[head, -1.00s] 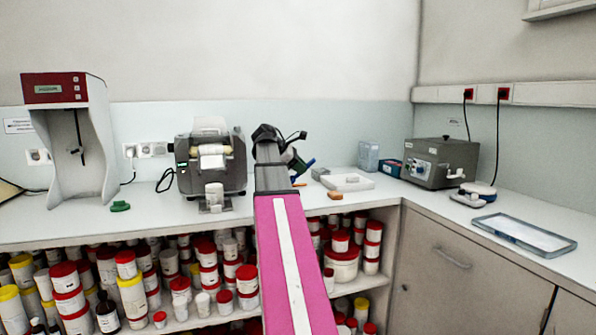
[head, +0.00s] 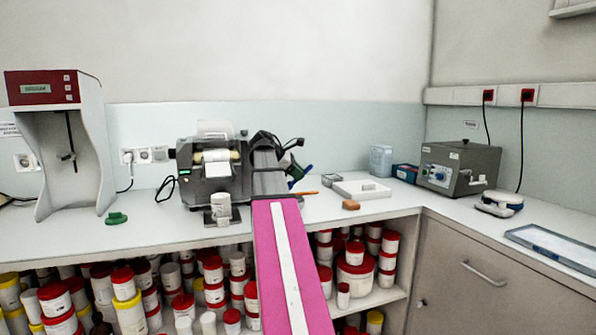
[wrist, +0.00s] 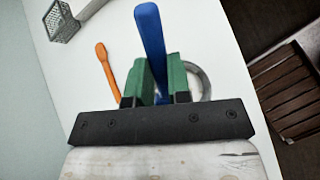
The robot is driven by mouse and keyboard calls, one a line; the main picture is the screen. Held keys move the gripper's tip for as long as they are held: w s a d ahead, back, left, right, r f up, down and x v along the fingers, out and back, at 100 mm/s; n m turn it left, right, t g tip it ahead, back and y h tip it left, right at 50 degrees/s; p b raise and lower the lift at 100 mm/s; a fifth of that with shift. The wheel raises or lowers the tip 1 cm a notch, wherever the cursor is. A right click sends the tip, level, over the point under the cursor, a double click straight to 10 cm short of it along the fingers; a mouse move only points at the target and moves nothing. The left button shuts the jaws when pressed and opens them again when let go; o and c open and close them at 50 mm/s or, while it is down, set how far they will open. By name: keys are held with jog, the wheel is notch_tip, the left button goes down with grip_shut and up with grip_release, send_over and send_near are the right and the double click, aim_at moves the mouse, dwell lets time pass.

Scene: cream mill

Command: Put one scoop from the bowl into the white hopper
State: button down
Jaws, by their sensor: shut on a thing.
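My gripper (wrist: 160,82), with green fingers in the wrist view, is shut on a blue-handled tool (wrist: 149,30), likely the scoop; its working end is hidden. The blue handle also shows beyond my arm in the head view (head: 302,177). A grey round rim (wrist: 206,80), perhaps the bowl, lies beyond the fingers on the white counter, mostly hidden by them. Whether the tool touches it, I cannot tell. A dark grey machine (head: 185,160) stands left of my arm, with a whitish piece on top (head: 213,129) that may be the white hopper. No scooped material is visible.
An orange spoon (wrist: 105,72) lies left of my fingers, near a grey mesh holder (wrist: 62,22). Counter left of the dark machine is mostly clear.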

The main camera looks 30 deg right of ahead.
jog(key=shift+f, duration=3.7)
jog(key=shift+f, duration=0.1)
jog(key=shift+r, duration=3.9)
jog(key=shift+s, duration=0.1)
